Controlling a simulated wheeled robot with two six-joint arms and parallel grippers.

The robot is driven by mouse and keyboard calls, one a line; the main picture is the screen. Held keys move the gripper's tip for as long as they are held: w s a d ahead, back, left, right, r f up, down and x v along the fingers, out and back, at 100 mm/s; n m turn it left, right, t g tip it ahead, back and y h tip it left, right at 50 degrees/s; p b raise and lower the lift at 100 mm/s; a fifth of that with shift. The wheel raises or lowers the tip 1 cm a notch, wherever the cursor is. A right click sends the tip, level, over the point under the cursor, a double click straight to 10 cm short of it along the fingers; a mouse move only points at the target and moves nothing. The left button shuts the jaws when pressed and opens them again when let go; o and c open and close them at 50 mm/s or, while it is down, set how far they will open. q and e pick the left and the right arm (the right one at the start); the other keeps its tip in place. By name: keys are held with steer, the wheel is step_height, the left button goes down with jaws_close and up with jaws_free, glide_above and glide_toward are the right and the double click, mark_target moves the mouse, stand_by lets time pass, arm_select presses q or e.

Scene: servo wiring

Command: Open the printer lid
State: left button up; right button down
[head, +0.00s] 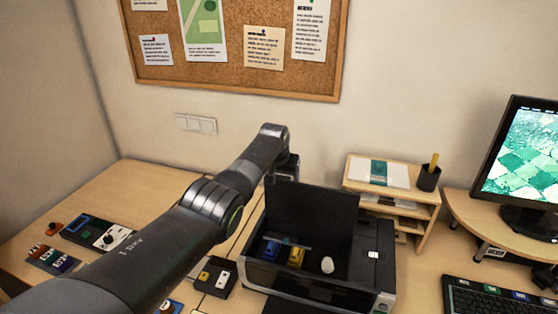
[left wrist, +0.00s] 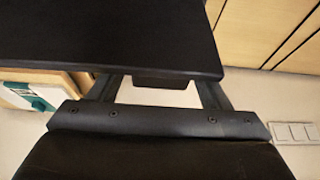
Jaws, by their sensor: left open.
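The black printer (head: 375,255) stands on the desk at the centre right of the head view. Its dark lid (head: 315,215) is raised and stands nearly upright at the back left, leaving the inside exposed. My left gripper (head: 286,168) is at the lid's upper left edge, partly hidden by my arm. In the left wrist view the two fingers of my left gripper (left wrist: 158,88) are apart, and the dark lid panel (left wrist: 110,35) covers their tips. I cannot tell whether they touch it. My right gripper is out of view.
Blue, yellow and white items (head: 296,255) lie inside the printer. A wooden paper shelf (head: 425,212) with a pen cup (head: 428,178) stands behind right. A monitor (head: 525,150) and keyboard (head: 500,298) are at the right. Small control boxes (head: 105,235) lie at the left.

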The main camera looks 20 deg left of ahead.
arm_select(q)
steer(key=shift+p+v, duration=0.7)
steer(key=shift+v, duration=0.7)
steer(key=b+v, duration=0.3)
steer(key=v, duration=1.1)
steer(key=shift+r, duration=0.2)
